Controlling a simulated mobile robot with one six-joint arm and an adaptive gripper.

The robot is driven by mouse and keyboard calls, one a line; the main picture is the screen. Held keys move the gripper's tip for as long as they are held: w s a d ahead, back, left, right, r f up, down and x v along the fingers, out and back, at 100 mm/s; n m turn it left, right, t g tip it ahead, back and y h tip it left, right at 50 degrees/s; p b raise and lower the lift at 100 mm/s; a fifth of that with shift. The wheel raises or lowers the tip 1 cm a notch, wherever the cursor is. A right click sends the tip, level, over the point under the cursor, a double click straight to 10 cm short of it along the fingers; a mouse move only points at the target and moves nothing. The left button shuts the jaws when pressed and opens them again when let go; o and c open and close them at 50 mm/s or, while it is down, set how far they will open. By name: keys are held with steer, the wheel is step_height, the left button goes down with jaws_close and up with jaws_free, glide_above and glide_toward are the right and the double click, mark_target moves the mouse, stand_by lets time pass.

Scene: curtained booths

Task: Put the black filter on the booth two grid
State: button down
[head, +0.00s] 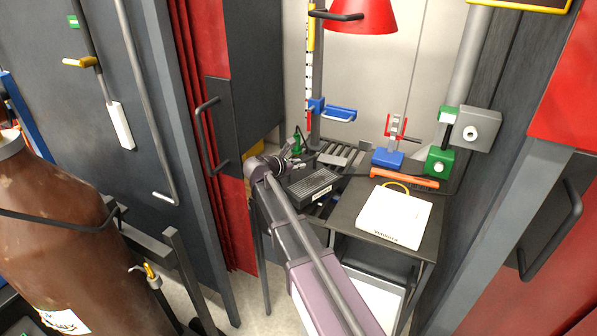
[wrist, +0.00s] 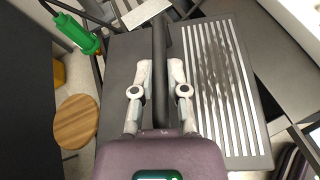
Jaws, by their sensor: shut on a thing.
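The black filter (head: 312,185) is a flat dark box with a ribbed top and a pale label on its front edge. In the wrist view the filter (wrist: 205,120) shows pale ribs with a dark stain on its right half. My gripper (wrist: 161,68) is shut on the filter's dark bar handle, with one finger on each side. In the head view my gripper (head: 280,163) is at the filter's left rear. The slatted dark grid (head: 357,152) lies behind and right of the filter in the booth. I cannot tell whether the filter touches the grid.
A green tool (wrist: 80,34) with a cable is close to the filter's left rear. A grey plate (head: 333,159) lies on the grid. An orange bar (head: 404,178) and a white case (head: 394,217) are to the right. A wooden round seat (wrist: 75,123) is below left.

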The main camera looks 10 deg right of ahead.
mark_target(307, 170)
steer(key=shift+w+d, duration=0.15)
steer(key=shift+w, duration=0.3)
steer(key=shift+w+d+f, duration=0.1)
steer(key=shift+w+f, duration=0.15)
steer(key=shift+f+b, duration=1.55)
steer(key=shift+b, duration=0.25)
steer(key=shift+f, duration=0.1)
steer(key=c, duration=0.7)
jaws_free()
steer(key=shift+s, duration=0.1)
steer(key=shift+o, duration=0.2)
steer(key=shift+r, duration=0.2)
steer(key=p+v, duration=0.4)
steer(key=v, duration=0.8)
steer(key=shift+f, duration=0.1)
